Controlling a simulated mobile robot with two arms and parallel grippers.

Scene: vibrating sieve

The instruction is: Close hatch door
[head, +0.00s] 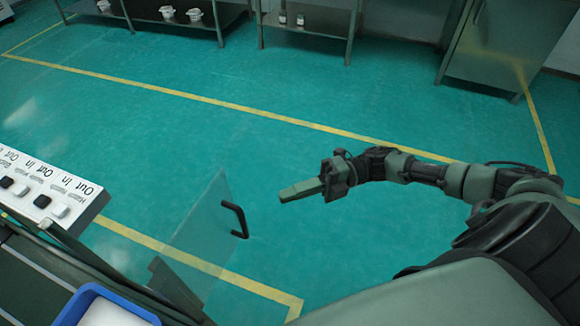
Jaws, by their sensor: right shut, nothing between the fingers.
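The hatch door (195,245) is a clear panel at the lower left. It stands swung outward from the machine, with a black handle (236,219) on its right edge. My right gripper (284,195) is shut and empty. In the picture it is to the right of the handle and a little above it, with a visible gap between them. Its arm comes in from the right. My left gripper is not in view.
A white control panel (45,185) with black and white buttons is on the machine at the left. A blue tray (68,312) with white contents is at the bottom left. Metal tables (310,20) and a cabinet (500,45) stand at the back. The green floor between is clear.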

